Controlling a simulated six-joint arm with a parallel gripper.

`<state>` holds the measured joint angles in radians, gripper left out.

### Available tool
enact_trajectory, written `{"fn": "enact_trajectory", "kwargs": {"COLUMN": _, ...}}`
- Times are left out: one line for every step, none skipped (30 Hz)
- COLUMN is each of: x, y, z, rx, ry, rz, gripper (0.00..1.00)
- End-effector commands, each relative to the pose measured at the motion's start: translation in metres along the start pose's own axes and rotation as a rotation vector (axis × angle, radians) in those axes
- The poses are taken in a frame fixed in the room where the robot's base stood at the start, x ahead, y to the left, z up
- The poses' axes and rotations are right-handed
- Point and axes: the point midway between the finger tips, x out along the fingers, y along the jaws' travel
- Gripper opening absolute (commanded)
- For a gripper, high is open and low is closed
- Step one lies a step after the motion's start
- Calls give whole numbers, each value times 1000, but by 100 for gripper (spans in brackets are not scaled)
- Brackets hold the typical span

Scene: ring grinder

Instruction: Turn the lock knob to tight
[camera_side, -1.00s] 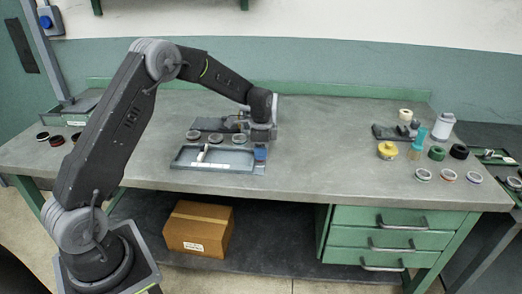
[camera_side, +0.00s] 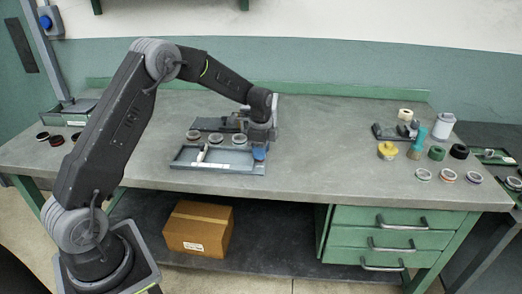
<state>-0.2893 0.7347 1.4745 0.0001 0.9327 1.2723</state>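My gripper (camera_side: 261,133) points down at the right end of a dark ring-grinder fixture (camera_side: 212,124) on the bench. The lock knob cannot be made out; the gripper and wrist cover that end of the fixture. The fingertips are too small and hidden to tell whether they are open or shut, or touching anything. A small blue piece (camera_side: 259,154) shows just below the gripper, at the right end of the grey tray (camera_side: 186,164). I cannot tell what the blue piece is.
Several rings, including one in front of the fixture (camera_side: 217,138), lie near the tray, which holds a white tool (camera_side: 202,153). At right stand a yellow pot (camera_side: 387,150), a brush (camera_side: 418,142), a white bottle (camera_side: 443,126) and several rings. The middle right of the bench is clear.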

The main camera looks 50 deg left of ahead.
Motion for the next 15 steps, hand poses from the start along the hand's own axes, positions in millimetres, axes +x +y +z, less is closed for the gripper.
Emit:
{"fn": "enact_trajectory", "kwargs": {"x": -1, "y": 0, "z": 0, "rx": -1, "ry": 0, "rz": -1, "gripper": 32}}
{"fn": "enact_trajectory", "kwargs": {"x": 0, "y": 0, "z": 0, "rx": -1, "ry": 0, "rz": -1, "gripper": 35}}
{"fn": "enact_trajectory", "kwargs": {"x": 0, "y": 0, "z": 0, "rx": -1, "ry": 0, "rz": -1, "gripper": 39}}
{"fn": "enact_trajectory", "kwargs": {"x": 0, "y": 0, "z": 0, "rx": -1, "ry": 0, "rz": -1, "gripper": 41}}
{"fn": "enact_trajectory", "kwargs": {"x": 0, "y": 0, "z": 0, "rx": -1, "ry": 0, "rz": -1, "gripper": 44}}
{"fn": "enact_trajectory", "kwargs": {"x": 0, "y": 0, "z": 0, "rx": -1, "ry": 0, "rz": -1, "gripper": 48}}
{"fn": "enact_trajectory", "kwargs": {"x": 0, "y": 0, "z": 0, "rx": -1, "ry": 0, "rz": -1, "gripper": 51}}
{"fn": "enact_trajectory", "kwargs": {"x": 0, "y": 0, "z": 0, "rx": -1, "ry": 0, "rz": 0, "gripper": 53}}
{"fn": "enact_trajectory", "kwargs": {"x": 0, "y": 0, "z": 0, "rx": -1, "ry": 0, "rz": 0, "gripper": 53}}
{"fn": "enact_trajectory", "kwargs": {"x": 0, "y": 0, "z": 0, "rx": -1, "ry": 0, "rz": 0, "gripper": 53}}
{"fn": "enact_trajectory", "kwargs": {"x": 0, "y": 0, "z": 0, "rx": -1, "ry": 0, "rz": 0, "gripper": 53}}
{"fn": "enact_trajectory", "kwargs": {"x": 0, "y": 0, "z": 0, "rx": -1, "ry": 0, "rz": 0, "gripper": 53}}
{"fn": "enact_trajectory", "kwargs": {"x": 0, "y": 0, "z": 0, "rx": -1, "ry": 0, "rz": 0, "gripper": 53}}
{"fn": "enact_trajectory", "kwargs": {"x": 0, "y": 0, "z": 0, "rx": -1, "ry": 0, "rz": 0, "gripper": 53}}
{"fn": "enact_trajectory", "kwargs": {"x": -1, "y": 0, "z": 0, "rx": -1, "ry": 0, "rz": -1, "gripper": 53}}
